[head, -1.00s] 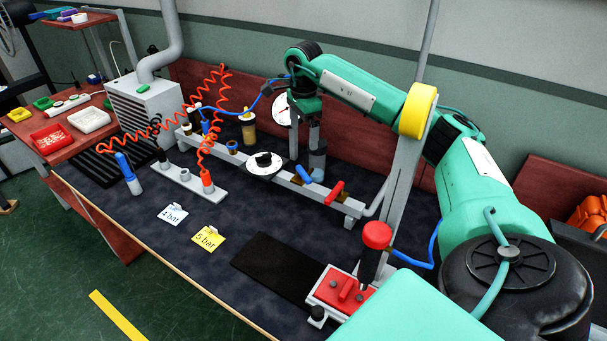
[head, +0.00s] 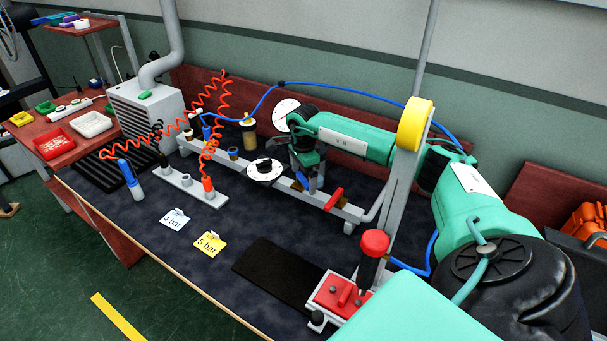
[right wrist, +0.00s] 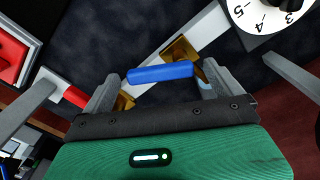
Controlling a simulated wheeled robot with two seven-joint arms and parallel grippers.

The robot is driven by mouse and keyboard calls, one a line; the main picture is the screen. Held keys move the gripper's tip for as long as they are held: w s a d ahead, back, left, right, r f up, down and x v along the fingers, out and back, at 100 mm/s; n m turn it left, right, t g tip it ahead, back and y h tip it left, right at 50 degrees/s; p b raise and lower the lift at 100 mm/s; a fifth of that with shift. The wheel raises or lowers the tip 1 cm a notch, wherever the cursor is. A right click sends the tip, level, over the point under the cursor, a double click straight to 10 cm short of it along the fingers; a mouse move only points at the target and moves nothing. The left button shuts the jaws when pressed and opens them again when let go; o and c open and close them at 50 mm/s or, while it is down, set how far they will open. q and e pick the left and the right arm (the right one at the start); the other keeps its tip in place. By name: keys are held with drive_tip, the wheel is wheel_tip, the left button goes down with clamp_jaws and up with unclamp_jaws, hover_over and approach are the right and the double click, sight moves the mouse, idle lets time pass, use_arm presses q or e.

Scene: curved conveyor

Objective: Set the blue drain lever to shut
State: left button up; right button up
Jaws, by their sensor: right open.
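The blue drain lever (right wrist: 160,72) shows in the right wrist view as a short bar over the pale rail, by brass-coloured fittings. It lies between the two fingers of my right gripper (right wrist: 160,86), which is open around it; I cannot tell whether either finger touches it. In the head view my right gripper (head: 307,178) is low over the rail (head: 346,212) and hides most of the blue lever (head: 300,178). A red lever (head: 333,198) stands beside it on the same rail. My left gripper is not in view.
A round white dial (head: 264,170) with a black knob is left of the gripper. A red box with a red-topped post (head: 375,242) stands at the front right. Coiled red hoses (head: 215,115) hang at the left. A black mat (head: 275,268) lies clear in front.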

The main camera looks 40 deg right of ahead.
drive_tip(key=c, duration=1.4)
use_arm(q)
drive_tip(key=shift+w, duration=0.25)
use_arm(e)
drive_tip(key=shift+m, duration=0.3)
drive_tip(key=shift+w+a+m, duration=0.1)
drive_tip(key=shift+a+m, duration=0.1)
drive_tip(key=shift+m, duration=0.3)
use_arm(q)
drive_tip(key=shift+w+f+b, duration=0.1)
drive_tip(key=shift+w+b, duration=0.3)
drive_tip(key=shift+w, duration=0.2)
use_arm(e)
drive_tip(key=shift+w+a+m, duration=0.15)
drive_tip(key=shift+a+m, duration=0.05)
drive_tip(key=shift+m, duration=0.85)
drive_tip(key=shift+w+a+m, duration=0.15)
drive_tip(key=shift+a+m, duration=0.05)
drive_tip(key=shift+m, duration=0.85)
